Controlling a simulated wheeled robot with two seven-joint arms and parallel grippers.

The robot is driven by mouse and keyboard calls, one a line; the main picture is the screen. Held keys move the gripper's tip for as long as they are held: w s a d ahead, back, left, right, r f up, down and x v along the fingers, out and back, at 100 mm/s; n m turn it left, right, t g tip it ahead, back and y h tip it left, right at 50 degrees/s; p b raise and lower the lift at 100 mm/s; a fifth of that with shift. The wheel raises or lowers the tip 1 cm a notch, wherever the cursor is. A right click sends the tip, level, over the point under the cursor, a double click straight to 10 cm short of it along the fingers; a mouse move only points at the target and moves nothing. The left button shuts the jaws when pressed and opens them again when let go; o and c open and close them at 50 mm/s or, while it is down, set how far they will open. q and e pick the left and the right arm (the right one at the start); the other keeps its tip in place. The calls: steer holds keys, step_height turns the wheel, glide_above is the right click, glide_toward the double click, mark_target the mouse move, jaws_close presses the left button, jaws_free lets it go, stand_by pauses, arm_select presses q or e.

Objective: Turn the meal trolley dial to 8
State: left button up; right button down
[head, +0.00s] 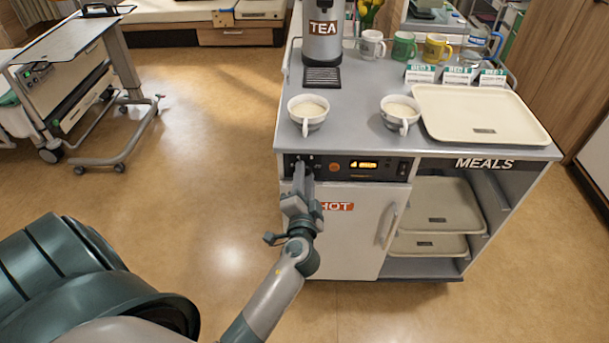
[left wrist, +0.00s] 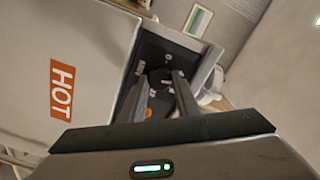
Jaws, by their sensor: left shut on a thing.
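The meal trolley (head: 345,100) stands ahead with a dark control panel (head: 388,168) along its front edge. My left gripper (head: 302,168) is at the panel's left end, reaching in from below. It covers most of the dial in the head view. In the left wrist view the dark dial (left wrist: 160,78) sits between the two fingers, and the gripper (left wrist: 158,85) is shut on it. The dial's pointer and scale are too small to read. A lit amber display (head: 364,165) is on the panel, its text not clearly legible. My right gripper is not in view.
An orange round button (head: 334,167) is just right of the gripper. A cream tray (head: 480,112) lies at the right. The white HOT door (head: 350,235) is below.

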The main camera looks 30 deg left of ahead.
arm_select(q)
steer(key=m+p, duration=0.2)
steer(key=m, duration=0.7)
steer(key=shift+f, duration=0.1)
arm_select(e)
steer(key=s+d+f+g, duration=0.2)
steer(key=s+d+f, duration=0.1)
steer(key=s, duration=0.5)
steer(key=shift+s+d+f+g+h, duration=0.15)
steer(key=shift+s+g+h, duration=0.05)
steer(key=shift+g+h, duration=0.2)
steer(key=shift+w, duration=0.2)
arm_select(q)
steer(key=o, duration=1)
steer(key=shift+d, duration=0.1)
steer(key=shift+o, duration=0.2)
